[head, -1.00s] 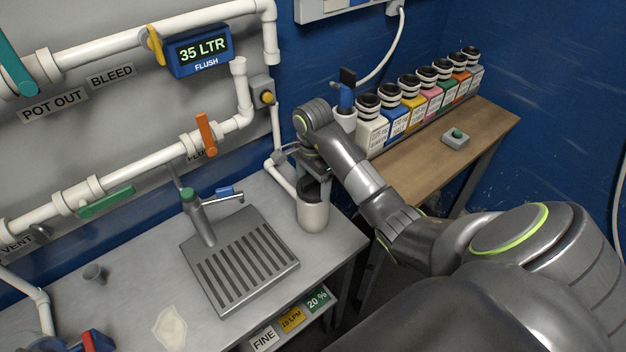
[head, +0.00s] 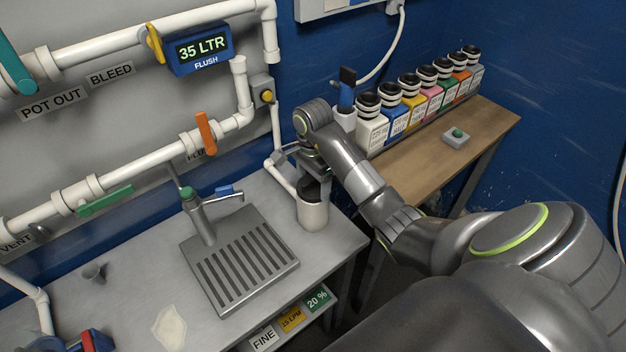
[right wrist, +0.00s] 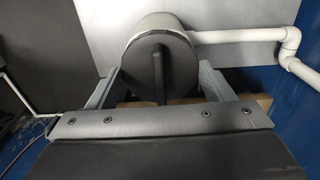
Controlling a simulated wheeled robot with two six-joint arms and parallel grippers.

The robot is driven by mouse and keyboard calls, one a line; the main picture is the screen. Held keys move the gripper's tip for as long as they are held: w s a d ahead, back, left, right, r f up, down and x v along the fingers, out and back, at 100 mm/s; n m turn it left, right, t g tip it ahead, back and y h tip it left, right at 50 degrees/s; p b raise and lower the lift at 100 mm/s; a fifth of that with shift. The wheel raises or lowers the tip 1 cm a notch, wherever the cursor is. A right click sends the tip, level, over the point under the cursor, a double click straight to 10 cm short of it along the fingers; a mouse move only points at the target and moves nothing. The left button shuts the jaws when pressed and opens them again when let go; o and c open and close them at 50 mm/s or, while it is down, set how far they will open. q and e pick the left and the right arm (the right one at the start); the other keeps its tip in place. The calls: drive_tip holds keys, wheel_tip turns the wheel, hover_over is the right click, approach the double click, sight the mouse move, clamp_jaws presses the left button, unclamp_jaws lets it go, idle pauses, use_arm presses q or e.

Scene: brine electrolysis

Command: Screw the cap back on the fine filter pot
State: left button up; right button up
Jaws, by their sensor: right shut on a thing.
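The fine filter pot (head: 313,213) is a white cylinder at the right end of the grey bench in the head view. The dark cap (head: 309,190) is at its top. In the right wrist view the cap (right wrist: 152,72) is a dark round disc with a raised bar across it, and the pale pot side shows just behind its upper edge. My right gripper (head: 312,174) is above the pot, shut on the cap with one finger on each side. The seam between cap and pot is too small to judge. My left gripper is not in view.
A drain tray (head: 240,262) with a tap (head: 200,215) stands left of the pot. White pipes (head: 140,165) run along the wall behind. Several capped bottles (head: 372,128) line the wooden table (head: 430,150) at right. The bench front left of the tray holds a pale cloth (head: 169,327).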

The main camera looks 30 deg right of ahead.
drive_tip(key=shift+f, duration=0.15)
drive_tip(key=m, duration=0.3)
drive_tip(key=shift+m, duration=1.3)
drive_tip(key=shift+m, duration=1.1)
drive_tip(key=m+p, duration=0.1)
drive_tip(key=m, duration=0.2)
drive_tip(key=shift+m, duration=0.3)
